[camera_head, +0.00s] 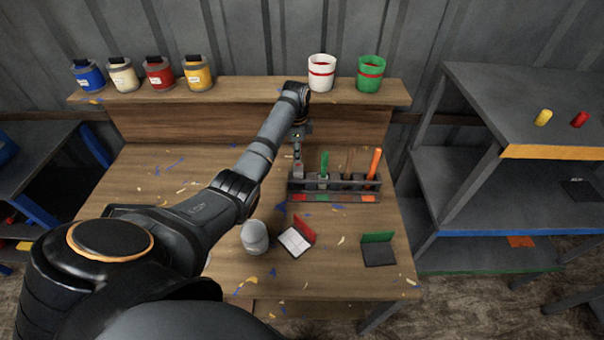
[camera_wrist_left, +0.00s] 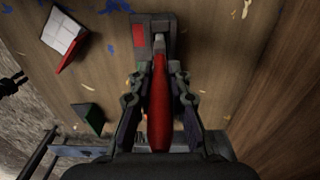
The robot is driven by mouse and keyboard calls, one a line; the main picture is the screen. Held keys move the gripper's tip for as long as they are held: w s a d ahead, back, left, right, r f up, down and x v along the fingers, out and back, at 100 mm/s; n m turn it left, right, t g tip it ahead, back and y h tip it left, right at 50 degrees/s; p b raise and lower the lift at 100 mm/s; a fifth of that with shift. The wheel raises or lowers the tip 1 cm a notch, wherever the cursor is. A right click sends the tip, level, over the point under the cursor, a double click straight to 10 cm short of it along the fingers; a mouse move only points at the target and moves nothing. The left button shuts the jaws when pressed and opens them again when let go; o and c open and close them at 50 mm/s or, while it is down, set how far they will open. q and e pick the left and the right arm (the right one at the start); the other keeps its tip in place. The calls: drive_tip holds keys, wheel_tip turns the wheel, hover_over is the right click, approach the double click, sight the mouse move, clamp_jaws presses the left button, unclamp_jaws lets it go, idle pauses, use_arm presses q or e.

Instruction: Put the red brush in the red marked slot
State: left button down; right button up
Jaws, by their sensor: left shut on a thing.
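My left gripper (camera_wrist_left: 159,98) is shut on the red brush (camera_wrist_left: 160,110), whose red handle lies between the fingers in the left wrist view. The brush's narrow grey end points at the dark slotted rack (camera_wrist_left: 166,22), beside its red mark (camera_wrist_left: 138,36). In the head view, my left gripper (camera_head: 298,152) is above the left end of the rack (camera_head: 335,184), over the red mark (camera_head: 299,197). The brush is mostly hidden there. I cannot tell whether its tip is inside the slot. A dark jointed shape at the wrist view's left edge may be my right gripper.
A green brush (camera_head: 324,162), a brown one (camera_head: 348,163) and an orange one (camera_head: 374,164) stand in the rack. A grey-white can (camera_head: 254,237), a red-edged pad (camera_head: 295,241) and a green-edged pad (camera_head: 379,252) are nearer. Paint pots line the raised shelf (camera_head: 240,90).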

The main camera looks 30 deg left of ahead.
sight(299, 165)
use_arm(q)
drive_tip(key=shift+w+d+f, duration=0.15)
drive_tip(key=shift+f, duration=0.45)
drive_tip(key=shift+w+d+f, duration=0.1)
drive_tip(key=shift+f, duration=0.45)
wheel_tip(299, 165, down, 3)
drive_tip(key=shift+s+a+f+p, duration=0.1)
drive_tip(key=shift+f+p, duration=0.05)
drive_tip(key=shift+p, duration=0.15)
drive_tip(key=shift+f, duration=0.15)
drive_tip(key=c, duration=1.4)
unclamp_jaws()
drive_tip(key=shift+f, duration=0.1)
drive_tip(key=shift+o, duration=0.6)
use_arm(e)
drive_tip(key=shift+w+d+r, duration=0.2)
drive_tip(key=shift+w+d, duration=0.1)
drive_tip(key=shift+w, duration=0.25)
drive_tip(key=shift+w+d+r, duration=0.2)
drive_tip(key=shift+w+d, duration=0.05)
drive_tip(key=shift+w, duration=0.25)
drive_tip(key=shift+d, duration=0.1)
